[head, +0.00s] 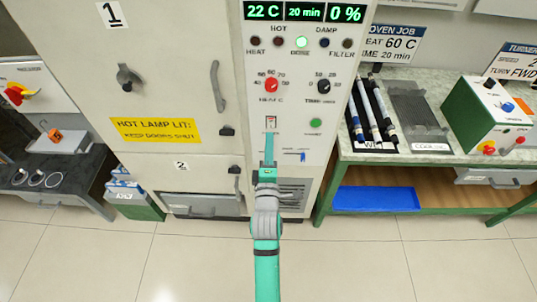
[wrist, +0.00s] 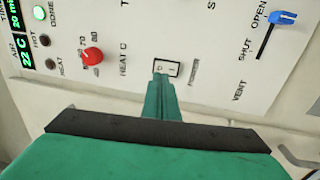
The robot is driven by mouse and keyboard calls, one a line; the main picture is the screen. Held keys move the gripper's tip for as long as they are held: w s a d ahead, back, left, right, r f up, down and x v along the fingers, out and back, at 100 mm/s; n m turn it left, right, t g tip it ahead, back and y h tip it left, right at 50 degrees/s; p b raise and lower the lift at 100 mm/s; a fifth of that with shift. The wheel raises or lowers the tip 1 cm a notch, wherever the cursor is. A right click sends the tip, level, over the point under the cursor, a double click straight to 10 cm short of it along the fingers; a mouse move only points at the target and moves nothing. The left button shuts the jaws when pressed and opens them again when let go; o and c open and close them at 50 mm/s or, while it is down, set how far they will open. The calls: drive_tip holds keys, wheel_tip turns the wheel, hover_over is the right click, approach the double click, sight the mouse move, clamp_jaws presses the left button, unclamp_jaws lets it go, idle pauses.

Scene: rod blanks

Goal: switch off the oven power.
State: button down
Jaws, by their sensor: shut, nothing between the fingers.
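The oven (head: 240,60) has a white control panel with a lit display reading 22 C, 20 min and 0 %. Its power switch (head: 271,121) is a small pale rocker in a dark frame, low on the panel; it also shows in the wrist view (wrist: 166,67). My gripper (head: 269,137) is shut and empty, with its tips just below the switch. In the wrist view the green fingertips (wrist: 162,78) overlap the switch's lower edge; I cannot tell whether they touch it. The green DONE lamp (head: 302,42) is lit.
The red heat knob (head: 271,84), black timer knob (head: 323,86), green button (head: 316,123) and blue vent lever (wrist: 277,22) are near the switch. A bench (head: 440,160) with dark rods stands at right. Open floor lies in front.

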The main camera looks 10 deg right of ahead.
sight(269, 121)
drive_tip(key=w, duration=0.4)
drive_tip(key=shift+d+r, duration=0.15)
drive_tip(key=shift+r, duration=0.15)
drive_tip(key=shift+w+d, duration=0.2)
drive_tip(key=shift+d, duration=0.15)
drive_tip(key=shift+a, duration=0.1)
drive_tip(key=shift+w+r, duration=0.2)
drive_tip(key=shift+s+a, duration=0.1)
drive_tip(key=shift+s, duration=0.05)
drive_tip(key=shift+s+a+f, duration=0.1)
drive_tip(key=shift+s+a, duration=0.05)
drive_tip(key=shift+s, duration=0.15)
drive_tip(key=s+a+r, duration=0.1)
drive_tip(key=s, duration=1.2)
drive_tip(key=shift+a+r, duration=0.2)
drive_tip(key=shift+r, duration=0.2)
